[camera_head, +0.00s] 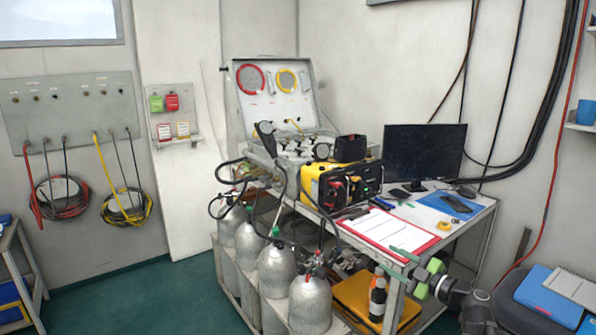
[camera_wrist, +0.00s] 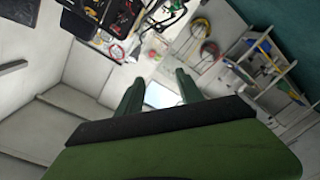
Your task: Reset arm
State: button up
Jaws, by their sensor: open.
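My gripper (camera_head: 398,262) has green fingers and is at the lower right of the head view, by the front right corner of the cart. In the wrist view my gripper (camera_wrist: 158,88) shows its two green fingers apart, with nothing between them. My dark arm reaches in from the lower right of the head view. The clipboard (camera_head: 388,232) with white paper lies on the cart top just behind my gripper. I cannot tell whether the fingers touch anything.
The cart top (camera_head: 465,225) holds a yellow and black unit (camera_head: 340,185), a dark monitor (camera_head: 424,153) and a blue folder (camera_head: 446,207). Several grey cylinders (camera_head: 277,270) stand below. A chair (camera_head: 540,295) is at the right. The green floor (camera_head: 130,300) at left is clear.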

jog(key=w+a+r+n+y, duration=0.1)
jog(key=w+a+y, duration=0.1)
jog(key=a, duration=0.9)
jog(key=w+r+m+t+h, duration=0.5)
jog(key=w+m, duration=0.1)
jog(key=m, duration=0.2)
jog(key=d+f+m+g+h, duration=0.3)
jog(key=f+m+h, duration=0.2)
jog(key=f+h, duration=0.15)
jog(key=d+f+m+g+h, duration=0.2)
jog(key=d+f+m+h, duration=0.3)
jog(key=f, duration=0.3)
jog(key=s+a+f+m+g, duration=0.25)
jog(key=s+f+g, duration=0.35)
jog(key=f, duration=0.3)
jog(key=s+a+f+n+g+y, duration=0.1)
jog(key=s+a+f+g+y, duration=0.2)
jog(key=s, duration=0.4)
jog(key=s+a+f+n+g, duration=0.1)
jog(key=s+a+f+g, duration=0.2)
jog(key=s, duration=0.4)
notch_tip(320, 180, up, 14)
jog(key=s+d+g+p, duration=0.1)
jog(key=p, duration=1.3)
jog(key=shift+s+d+g, duration=0.2)
jog(key=shift+s+g, duration=0.05)
jog(key=shift+g, duration=0.15)
